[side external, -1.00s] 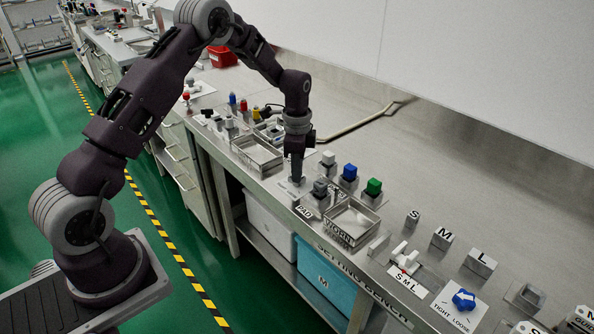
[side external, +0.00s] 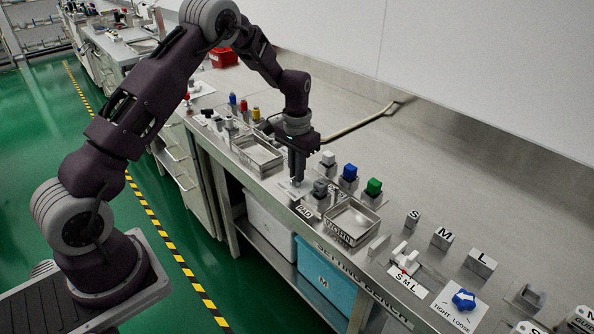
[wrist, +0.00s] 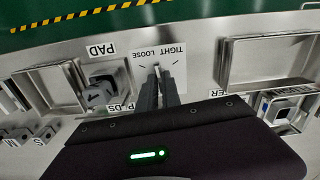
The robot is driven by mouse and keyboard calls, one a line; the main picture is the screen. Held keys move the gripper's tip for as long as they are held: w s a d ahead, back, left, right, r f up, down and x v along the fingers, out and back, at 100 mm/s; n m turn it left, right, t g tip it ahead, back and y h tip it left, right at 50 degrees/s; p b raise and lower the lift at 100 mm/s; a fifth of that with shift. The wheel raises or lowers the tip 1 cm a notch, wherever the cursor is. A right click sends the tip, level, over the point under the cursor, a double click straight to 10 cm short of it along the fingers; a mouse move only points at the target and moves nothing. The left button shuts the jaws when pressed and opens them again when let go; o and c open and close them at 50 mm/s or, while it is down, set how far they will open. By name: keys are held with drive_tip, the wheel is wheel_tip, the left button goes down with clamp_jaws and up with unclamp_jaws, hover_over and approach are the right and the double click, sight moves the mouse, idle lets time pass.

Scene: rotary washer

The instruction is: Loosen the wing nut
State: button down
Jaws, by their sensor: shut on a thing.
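My gripper (side external: 296,180) points straight down at a small white card (side external: 290,190) on the bench. In the wrist view the card (wrist: 176,60) reads TIGHT LOOSE, with a mark line towards its right side. My gripper's two dark fingers (wrist: 158,78) are close together at the card's middle, shut on the wing nut (wrist: 156,67). Only a small pale bit of the wing nut shows at the fingertips. The fingers hide the rest, so its exact angle cannot be told.
A grey block on a dark base (wrist: 98,95) stands close beside the card, near the PAD label. Open metal trays (side external: 352,222) lie on both sides. A blue knob (side external: 464,299) sits on another TIGHT LOOSE card far right.

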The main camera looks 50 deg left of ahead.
drive_tip(key=n, duration=0.4)
drive_tip(key=shift+r+n, duration=0.1)
drive_tip(key=shift+n, duration=0.2)
drive_tip(key=n, duration=0.4)
drive_tip(key=shift+n, duration=0.3)
drive_tip(key=c, duration=1.5)
unclamp_jaws()
drive_tip(key=shift+c, duration=0.2)
wheel_tip(320, 180, up, 7)
